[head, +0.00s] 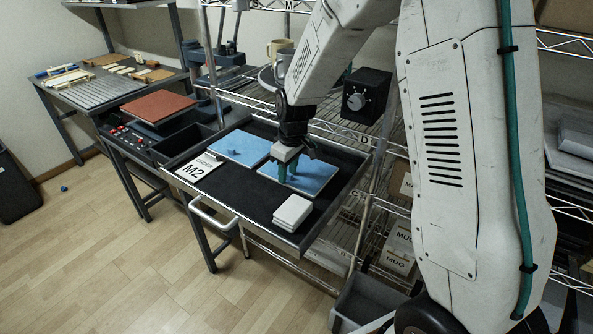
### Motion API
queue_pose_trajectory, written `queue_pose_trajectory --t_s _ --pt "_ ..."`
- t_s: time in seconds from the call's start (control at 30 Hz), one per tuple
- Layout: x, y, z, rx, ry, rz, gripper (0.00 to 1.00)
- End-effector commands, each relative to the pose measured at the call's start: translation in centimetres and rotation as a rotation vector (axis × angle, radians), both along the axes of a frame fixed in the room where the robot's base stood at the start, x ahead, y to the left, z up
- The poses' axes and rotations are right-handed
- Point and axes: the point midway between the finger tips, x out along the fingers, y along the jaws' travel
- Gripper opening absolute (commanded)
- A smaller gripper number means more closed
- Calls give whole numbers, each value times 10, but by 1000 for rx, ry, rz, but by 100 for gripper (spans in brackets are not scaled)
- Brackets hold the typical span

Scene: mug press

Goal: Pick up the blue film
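Two flat light-blue sheets lie side by side in the open black-lined drawer. The right blue film (316,179) lies under my gripper (284,171). My gripper points down, with teal fingertips over the left part of the right film. The fingers look close to its surface, but I cannot tell whether they touch it. My gripper hides part of that film. The view is too small to show whether the fingers are open or shut.
The drawer (243,199) also holds a white stack (292,212) at the front right and an "M2" card (198,167) at the left. A wire shelf with a dark dial box (365,95) stands behind. A red-topped press (158,106) is at the left.

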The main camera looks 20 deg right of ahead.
Motion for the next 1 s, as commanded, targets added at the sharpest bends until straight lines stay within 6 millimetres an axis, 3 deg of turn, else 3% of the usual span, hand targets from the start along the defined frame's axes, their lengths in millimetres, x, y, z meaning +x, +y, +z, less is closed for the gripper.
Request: queue_pose_trajectory --t_s 0.07,0.2,0.7,1.0 --pt "0 0 0 0 0 0 36" --pt "0 0 0 0 0 0 0" --pt "0 0 4 1 -1 0 0" --pt "1 0 37 0 -4 1 0"
